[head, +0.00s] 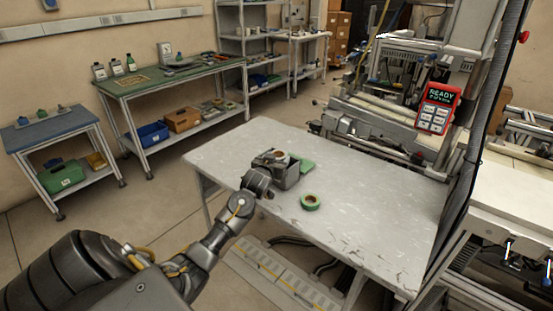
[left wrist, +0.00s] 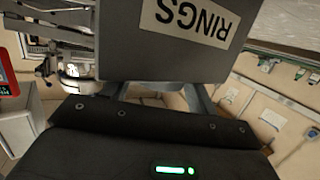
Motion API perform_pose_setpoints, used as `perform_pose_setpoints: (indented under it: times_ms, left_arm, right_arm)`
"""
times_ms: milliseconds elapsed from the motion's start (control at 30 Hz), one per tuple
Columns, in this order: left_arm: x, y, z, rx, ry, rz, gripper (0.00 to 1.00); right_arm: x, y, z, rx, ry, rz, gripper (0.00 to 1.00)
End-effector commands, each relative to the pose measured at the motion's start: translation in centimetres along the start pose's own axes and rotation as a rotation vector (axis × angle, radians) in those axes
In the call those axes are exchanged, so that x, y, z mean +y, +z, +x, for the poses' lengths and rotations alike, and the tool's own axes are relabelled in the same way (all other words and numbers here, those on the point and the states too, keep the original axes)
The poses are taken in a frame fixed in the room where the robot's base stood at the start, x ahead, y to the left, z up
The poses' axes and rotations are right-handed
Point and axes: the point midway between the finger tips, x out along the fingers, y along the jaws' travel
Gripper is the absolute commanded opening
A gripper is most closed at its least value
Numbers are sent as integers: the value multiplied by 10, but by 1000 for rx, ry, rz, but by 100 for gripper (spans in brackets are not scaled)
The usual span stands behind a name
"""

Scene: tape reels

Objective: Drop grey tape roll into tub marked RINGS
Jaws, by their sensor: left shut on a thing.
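The grey tape roll (head: 281,156), a pale ring with a brownish core, is at the open top of a grey tub (head: 290,178) on the table. My left gripper (head: 272,160) is shut on the roll, its fingers at the tub's mouth. In the left wrist view the tub wall (left wrist: 150,50) is close, with an upside-down RINGS label (left wrist: 198,20). My fingers (left wrist: 200,102) pass behind the wall's rim there. The wall hides the fingertips and the roll in that view. Whether the roll touches the tub, I cannot tell. My right gripper is out of view.
A green tape roll (head: 310,202) lies on the table (head: 375,215) in front of the tub. A flat green item (head: 306,167) lies beside the tub, partly hidden. The table's right side is clear. Machinery (head: 375,125) stands behind the table.

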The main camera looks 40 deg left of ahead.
Motion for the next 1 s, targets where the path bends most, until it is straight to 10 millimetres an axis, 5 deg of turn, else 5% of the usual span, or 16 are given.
perform_pose_setpoints:
  times_ms: [167, 200, 400, 733, 1000]
  left_arm:
    - [1, 5, 0, -10, 1, 0, 36]
    - [1, 5, 0, -11, 1, 0, 61]
    - [0, 6, 0, -13, 0, 0, 84]
    - [0, 9, -6, -16, 0, 2, 84]
    - [2, 7, -55, -10, 3, 3, 84]
  right_arm:
    - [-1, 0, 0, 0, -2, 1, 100]
    - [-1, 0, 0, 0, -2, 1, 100]
    - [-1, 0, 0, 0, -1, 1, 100]
    - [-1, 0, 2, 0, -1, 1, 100]
    - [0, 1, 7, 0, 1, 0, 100]
